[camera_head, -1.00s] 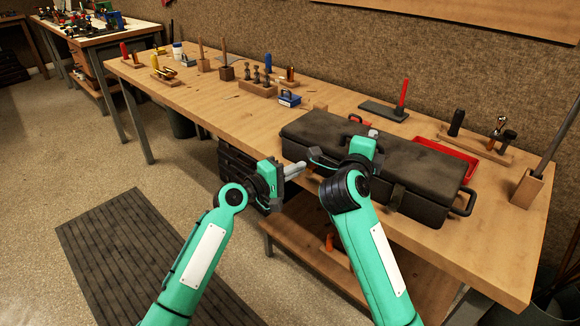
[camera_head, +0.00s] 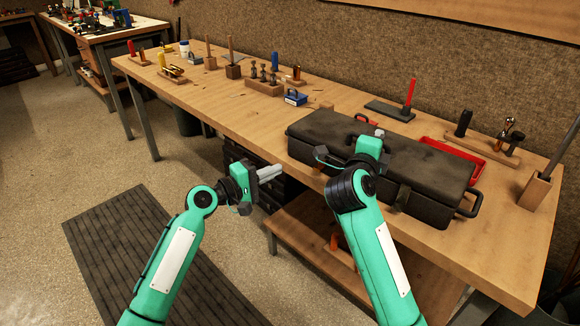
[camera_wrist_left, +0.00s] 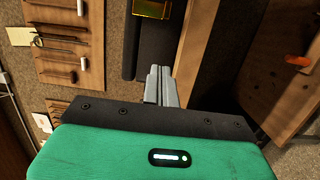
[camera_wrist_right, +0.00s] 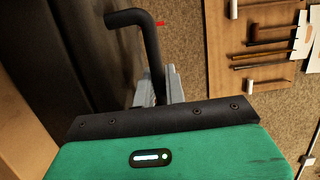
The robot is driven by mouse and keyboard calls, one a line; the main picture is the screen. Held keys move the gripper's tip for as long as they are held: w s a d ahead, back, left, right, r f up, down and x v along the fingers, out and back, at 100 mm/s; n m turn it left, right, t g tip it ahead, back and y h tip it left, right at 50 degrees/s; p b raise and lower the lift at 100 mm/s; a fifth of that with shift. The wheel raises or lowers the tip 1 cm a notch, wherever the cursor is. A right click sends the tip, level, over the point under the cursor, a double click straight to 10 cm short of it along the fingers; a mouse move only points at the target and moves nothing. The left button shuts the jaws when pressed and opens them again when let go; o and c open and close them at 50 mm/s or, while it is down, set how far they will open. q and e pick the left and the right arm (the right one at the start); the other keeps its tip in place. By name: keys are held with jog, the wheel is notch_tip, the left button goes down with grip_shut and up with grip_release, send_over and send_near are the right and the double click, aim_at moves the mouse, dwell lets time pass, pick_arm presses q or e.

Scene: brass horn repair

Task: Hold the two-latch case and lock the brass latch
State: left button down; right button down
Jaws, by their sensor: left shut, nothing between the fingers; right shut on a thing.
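The two-latch case (camera_head: 425,160) is a long black box, lid down, on the front part of the workbench. My right gripper (camera_head: 378,134) is at the case's top; in the right wrist view its fingers are shut on the black handle (camera_wrist_right: 150,40). My left gripper (camera_head: 272,173) is shut and empty, in front of the bench edge, left of the case and apart from it. Its closed fingers show in the left wrist view (camera_wrist_left: 161,85). A dark latch-like part (camera_head: 402,197) shows on the case front. I cannot make out the brass latch in the head view.
A red tray (camera_head: 455,152) lies behind the case. A small blue box (camera_head: 295,98), a block of pegs (camera_head: 264,86) and a red-handled tool (camera_head: 411,92) stand on the workbench (camera_head: 225,115). Dark drawers (camera_head: 236,158) sit under it. The floor at left is clear except for a ribbed mat (camera_head: 125,250).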

jog(key=shift+f, duration=0.1)
pick_arm(q)
jog(key=v, duration=0.3)
jog(key=shift+s+a, duration=0.2)
jog(key=shift+a, duration=0.15)
pick_arm(e)
jog(key=c, duration=1.4)
grip_release()
jog(key=shift+o, duration=0.2)
